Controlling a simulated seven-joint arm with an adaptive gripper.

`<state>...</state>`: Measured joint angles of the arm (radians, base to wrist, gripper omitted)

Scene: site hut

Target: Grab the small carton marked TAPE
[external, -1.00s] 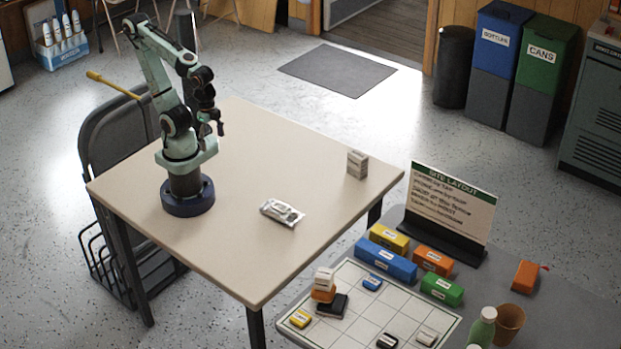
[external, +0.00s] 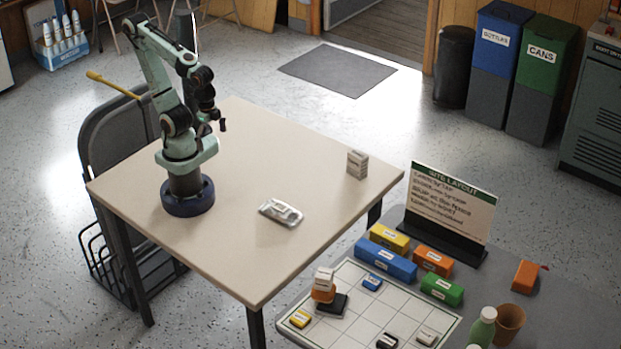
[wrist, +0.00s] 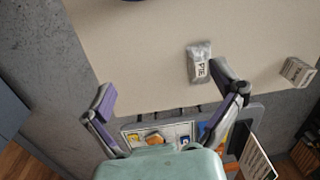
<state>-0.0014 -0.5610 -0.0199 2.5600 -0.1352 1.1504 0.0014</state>
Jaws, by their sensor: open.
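A small pale carton (external: 357,163) stands upright near the right corner of the beige table (external: 250,270). It also shows at the right edge of the wrist view (wrist: 297,71), with printing too small to read. A silvery-white packet (external: 281,211) lies flat nearer the table's middle. In the wrist view this packet (wrist: 199,62) carries a short white label that I cannot read surely. My gripper (external: 214,122) is open and empty above the table, close to my base and well apart from both. Its spread fingers (wrist: 165,85) show in the wrist view, the right fingertip appearing near the packet.
A lower grey table holds a white grid board (external: 375,309), coloured boxes, a SITE LAYOUT sign (external: 450,205), a green bottle (external: 482,328) and a brown cup (external: 508,323). A dark chair (external: 110,140) stands behind my base. The tabletop between gripper and carton is clear.

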